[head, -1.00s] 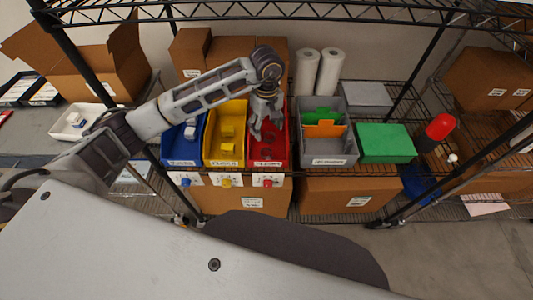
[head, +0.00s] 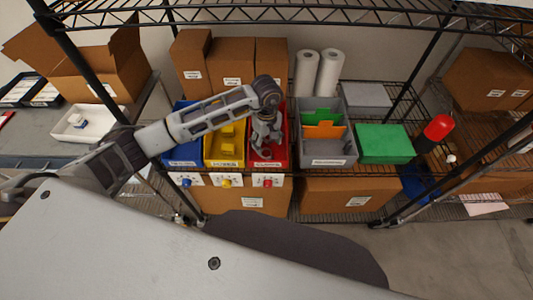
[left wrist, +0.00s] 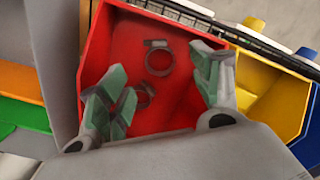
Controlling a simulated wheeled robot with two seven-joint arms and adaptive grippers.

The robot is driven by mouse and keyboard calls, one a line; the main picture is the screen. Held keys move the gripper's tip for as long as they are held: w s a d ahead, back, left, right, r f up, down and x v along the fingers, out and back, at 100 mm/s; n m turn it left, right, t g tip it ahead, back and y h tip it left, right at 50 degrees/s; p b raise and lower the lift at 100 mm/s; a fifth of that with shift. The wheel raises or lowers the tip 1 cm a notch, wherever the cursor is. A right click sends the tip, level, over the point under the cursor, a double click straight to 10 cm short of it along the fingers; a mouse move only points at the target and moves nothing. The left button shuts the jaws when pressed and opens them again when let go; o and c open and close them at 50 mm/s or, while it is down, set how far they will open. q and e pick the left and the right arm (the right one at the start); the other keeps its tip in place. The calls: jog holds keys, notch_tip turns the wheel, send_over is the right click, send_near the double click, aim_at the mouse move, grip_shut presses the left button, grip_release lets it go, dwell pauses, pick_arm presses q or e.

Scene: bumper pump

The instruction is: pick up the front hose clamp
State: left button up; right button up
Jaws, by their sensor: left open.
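The red bin (head: 283,158) stands on the shelf, and it fills the middle of the left wrist view (left wrist: 112,45). Two dark ring-shaped hose clamps lie on its floor. The front clamp (left wrist: 160,60) lies flat, nearer the bin's front wall, and shows whole. The other clamp (left wrist: 143,96) lies farther back, partly hidden by a finger. My left gripper (head: 265,138) points down into the red bin, open and empty. Its fingers (left wrist: 165,85) stand apart on either side of the clamps. In the head view the gripper mostly hides the clamps. My right gripper is not in view.
A yellow bin (head: 239,148) and a blue bin (head: 184,156) stand left of the red bin. A grey bin with dividers (head: 329,148) and a green box (head: 385,140) stand right. Cardboard boxes (head: 232,62) stand behind. An upper wire shelf (head: 300,10) hangs above.

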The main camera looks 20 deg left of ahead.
aim_at(266, 152)
pick_arm(q)
jog(key=shift+f, duration=0.75)
jog(key=shift+w+f+p, duration=0.1)
jog(key=shift+f+p, duration=0.25)
jog(key=shift+f, duration=1.2)
jog(key=shift+a+f+p, duration=0.1)
jog(key=shift+f+p, duration=0.2)
jog(key=shift+f, duration=0.3)
jog(key=shift+w+f, duration=0.1)
jog(key=shift+f, duration=0.05)
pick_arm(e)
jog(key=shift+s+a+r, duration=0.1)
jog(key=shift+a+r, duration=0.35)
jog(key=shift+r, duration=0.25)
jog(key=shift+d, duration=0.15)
